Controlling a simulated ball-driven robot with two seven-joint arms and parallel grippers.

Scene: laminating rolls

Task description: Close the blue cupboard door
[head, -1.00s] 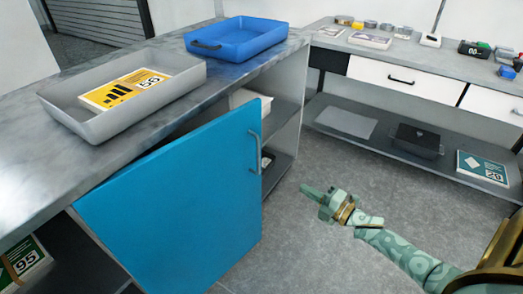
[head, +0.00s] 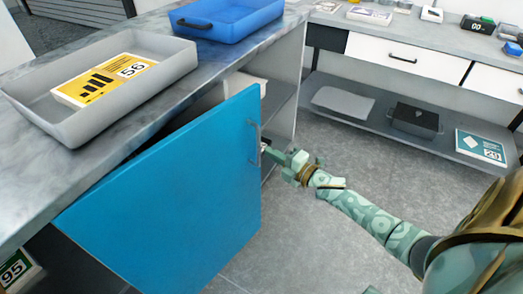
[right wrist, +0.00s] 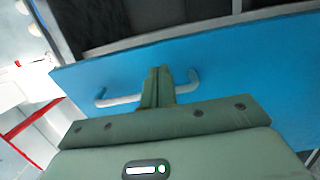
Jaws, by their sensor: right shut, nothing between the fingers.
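The blue cupboard door (head: 170,195) stands partly open below the counter, angled out from the cupboard front. Its grey bar handle (head: 254,142) is near the free right edge. My right gripper (head: 270,155) is shut and empty, with its fingertips at the handle side of the door. In the right wrist view the shut fingers (right wrist: 158,75) overlap the middle of the handle (right wrist: 118,101), in front of the blue door (right wrist: 240,70). I cannot tell whether they touch it. My left gripper is not in view.
A grey tray (head: 170,75) with a yellow card and a blue tray (head: 235,28) stand on the counter. Open shelves (head: 280,110) show behind the door. A second bench with drawers (head: 400,60) and a low shelf stands at the back right. The floor (head: 330,240) is clear.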

